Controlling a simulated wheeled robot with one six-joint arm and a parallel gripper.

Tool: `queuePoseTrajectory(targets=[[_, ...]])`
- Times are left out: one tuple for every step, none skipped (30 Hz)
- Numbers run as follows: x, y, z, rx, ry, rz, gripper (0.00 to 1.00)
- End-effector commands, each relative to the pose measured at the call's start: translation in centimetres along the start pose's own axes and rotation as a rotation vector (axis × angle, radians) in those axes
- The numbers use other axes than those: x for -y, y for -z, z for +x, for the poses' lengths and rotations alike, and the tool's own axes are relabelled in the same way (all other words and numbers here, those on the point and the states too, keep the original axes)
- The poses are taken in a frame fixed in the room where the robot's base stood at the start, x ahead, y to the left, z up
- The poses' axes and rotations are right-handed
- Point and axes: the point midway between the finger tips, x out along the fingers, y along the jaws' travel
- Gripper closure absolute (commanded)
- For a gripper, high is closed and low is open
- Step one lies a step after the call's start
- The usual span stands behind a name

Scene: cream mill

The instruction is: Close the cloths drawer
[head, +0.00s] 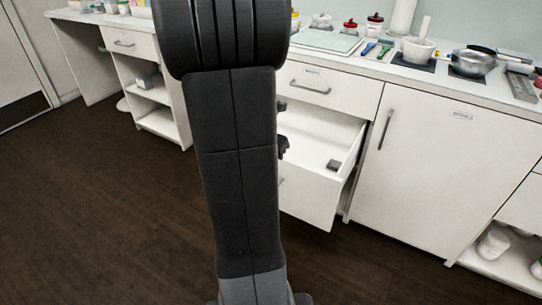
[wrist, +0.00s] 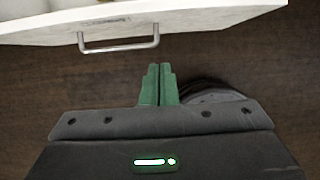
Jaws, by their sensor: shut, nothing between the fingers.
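A white drawer (head: 309,200) stands pulled out below a closed drawer in the counter, right of my arm in the head view. Its inside is mostly bare, with a small grey object (head: 333,165) in it. My arm hides its left part. In the wrist view a white drawer front (wrist: 190,22) with a metal bar handle (wrist: 118,48) crosses the top; its label is too blurred to read. My gripper (wrist: 160,68) has green fingers, shut and empty, pointing at the front just below and right of the handle, with a gap between. In the head view my arm mostly hides it.
A closed drawer (head: 310,86) sits above the open one. A closed cupboard door (head: 435,170) is to the right. The counter carries a mortar (head: 418,50), a pan (head: 472,63) and red-lidded jars. The dark floor (head: 100,215) to the left is clear.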

Motion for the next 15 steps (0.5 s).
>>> queuePoseTrajectory(targets=[[0.1, 0.3, 1.7, -0.004, 0.004, 0.001, 1.0], [0.1, 0.3, 2.4, -0.004, 0.003, 0.001, 1.0], [0.1, 0.3, 3.3, -0.004, 0.003, 0.001, 1.0], [0.1, 0.3, 4.0, -0.004, 0.004, 0.001, 1.0], [0.1, 0.3, 4.6, -0.003, 0.003, 0.001, 1.0], [0.1, 0.3, 5.5, -0.004, 0.003, 0.002, 1.0], [0.1, 0.3, 6.1, -0.004, 0.003, 0.002, 1.0], [0.1, 0.3, 6.6, -0.003, 0.002, 0.002, 1.0], [0.1, 0.0, 7.1, -0.002, 0.001, 0.003, 1.0], [0.0, -0.8, 6.9, 0.001, 0.0, 0.005, 1.0], [0.0, -1.4, 7.0, 0.001, -0.001, 0.007, 1.0], [0.0, -1.9, 7.2, 0.001, -0.001, 0.005, 1.0], [0.0, -2.2, 7.3, 0.0, 0.0, 0.005, 1.0], [0.0, -2.5, 7.5, 0.0, 0.0, 0.005, 1.0], [0.0, -2.9, 7.6, 0.0, 0.0, 0.005, 1.0]])
